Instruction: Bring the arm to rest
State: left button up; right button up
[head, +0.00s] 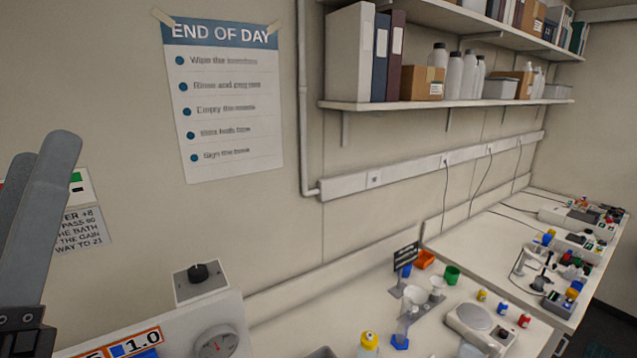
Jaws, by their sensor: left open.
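My left gripper (36,172) stands at the left edge of the head view. My right gripper is not in the head view.
A device with a black knob (198,274) and a dial (215,343) stands at the lower left. The bench (290,325) holds funnels, small bottles and a balance (480,322). A loaded shelf (450,101) is on the wall, right of a poster (225,100).

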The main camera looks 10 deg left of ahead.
pick_arm(q)
jog(key=d+r+m+h+p, duration=0.3)
jog(key=r+m+h+p, duration=0.3)
jog(key=r+p, duration=0.6)
jog(key=shift+d+m+h, duration=0.3)
jog(key=shift+m+h, duration=0.1)
jog(key=shift+m, duration=0.7)
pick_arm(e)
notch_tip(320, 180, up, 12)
pick_arm(q)
jog(key=shift+a+y, duration=0.1)
jog(key=shift+y, duration=0.2)
